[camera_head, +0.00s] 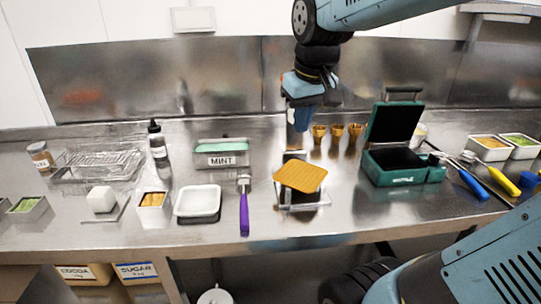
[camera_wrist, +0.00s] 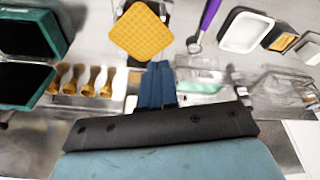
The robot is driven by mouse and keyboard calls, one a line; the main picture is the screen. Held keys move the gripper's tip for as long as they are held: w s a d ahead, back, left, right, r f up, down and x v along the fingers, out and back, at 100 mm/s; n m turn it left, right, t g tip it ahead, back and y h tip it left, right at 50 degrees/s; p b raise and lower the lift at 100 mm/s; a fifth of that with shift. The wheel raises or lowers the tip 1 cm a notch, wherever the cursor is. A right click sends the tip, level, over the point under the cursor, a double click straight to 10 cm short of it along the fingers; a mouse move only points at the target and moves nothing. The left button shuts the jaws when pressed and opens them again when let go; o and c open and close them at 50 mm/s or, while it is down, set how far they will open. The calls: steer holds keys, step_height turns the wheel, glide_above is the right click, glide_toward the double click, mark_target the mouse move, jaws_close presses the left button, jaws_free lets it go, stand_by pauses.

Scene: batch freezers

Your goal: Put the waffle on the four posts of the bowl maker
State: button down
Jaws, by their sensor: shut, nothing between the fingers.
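The golden square waffle (camera_head: 301,177) lies on top of the bowl maker (camera_head: 313,206), a metal frame on the counter. The waffle looks roughly flat and slightly turned relative to the frame. It hides most of the posts, so I cannot tell how it sits on each one. My gripper (camera_head: 301,122) hangs above the counter behind the waffle, apart from it. In the wrist view, my blue fingers (camera_wrist: 157,75) are together and empty, with the waffle (camera_wrist: 142,31) just beyond their tips.
An open green waffle iron (camera_head: 403,165) stands right of the bowl maker. Several brown cones (camera_head: 337,131) stand behind. A purple-handled scoop (camera_head: 244,211), a white tray (camera_head: 198,202) and the MINT tub (camera_head: 222,155) are to the left. Blue- and yellow-handled tools (camera_head: 472,184) lie at the right.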

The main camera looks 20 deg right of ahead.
steer(key=w+a+f+n+g, duration=0.1)
steer(key=w+f+n+g, duration=0.15)
steer(key=w, duration=0.85)
steer(key=n+g+h, duration=0.1)
steer(key=n+g, duration=0.1)
steer(key=g, duration=0.1)
glide_toward(283, 169)
steer(key=w+a+r, duration=0.3)
steer(key=w+a, duration=0.1)
steer(key=w, duration=0.2)
steer(key=x, duration=1)
steer(key=shift+s+d+r, duration=0.15)
steer(key=shift+s+d, duration=0.1)
steer(key=shift+d, duration=0.1)
steer(key=shift+s+d, duration=0.3)
steer(key=shift+s, duration=0.2)
steer(key=shift+s+d, duration=0.25)
steer(key=shift+s, duration=0.25)
steer(key=shift+s+d, duration=0.45)
steer(key=shift+s, duration=0.25)
steer(key=shift+s+d, duration=0.45)
steer(key=shift+s, duration=0.3)
